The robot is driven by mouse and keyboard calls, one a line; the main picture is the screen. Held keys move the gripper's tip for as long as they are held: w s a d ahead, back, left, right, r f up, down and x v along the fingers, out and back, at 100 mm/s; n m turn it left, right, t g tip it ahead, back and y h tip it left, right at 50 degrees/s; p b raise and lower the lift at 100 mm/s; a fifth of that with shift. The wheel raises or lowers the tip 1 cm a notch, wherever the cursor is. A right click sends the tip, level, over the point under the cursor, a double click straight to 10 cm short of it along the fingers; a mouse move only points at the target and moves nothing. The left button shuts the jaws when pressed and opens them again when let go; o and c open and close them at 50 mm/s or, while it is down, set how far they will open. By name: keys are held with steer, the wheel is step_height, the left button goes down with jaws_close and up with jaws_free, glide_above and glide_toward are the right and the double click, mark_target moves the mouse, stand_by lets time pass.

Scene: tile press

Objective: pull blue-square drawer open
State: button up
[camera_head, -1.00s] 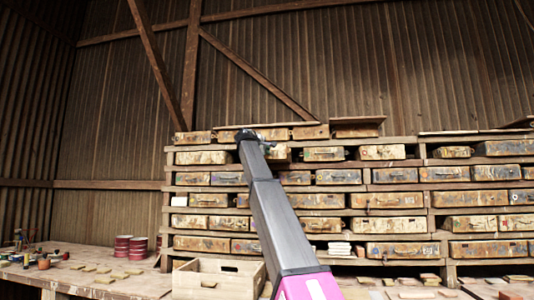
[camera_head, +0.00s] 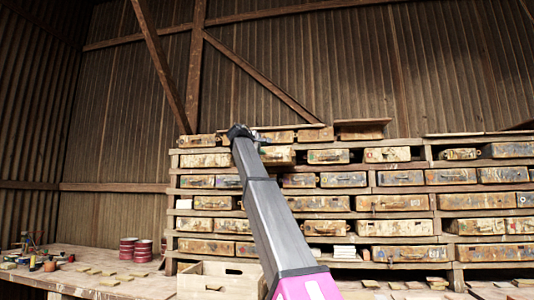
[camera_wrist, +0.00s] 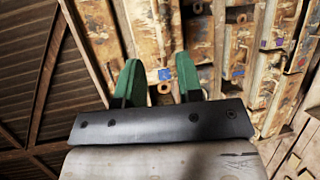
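In the wrist view a small blue square (camera_wrist: 165,74) marks a worn, yellowish drawer front (camera_wrist: 150,35). A tan ring handle (camera_wrist: 163,88) sits just below the square. My gripper (camera_wrist: 159,62) has two green fingers, spread apart, one on each side of the square and ring. I see a gap between each finger and the ring, and cannot tell how far off the drawer front they are. In the head view my arm reaches up to the top of the drawer rack (camera_head: 432,200), and it hides the drawer there and the fingertips.
A second blue mark (camera_wrist: 237,72) shows on a neighbouring drawer in the wrist view. Many similar drawers fill the rack closely. A wooden crate (camera_head: 213,284) and red tins (camera_head: 127,249) stand on the bench below. Corrugated walls stand behind.

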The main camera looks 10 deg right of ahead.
steer(key=shift+v, duration=1.75)
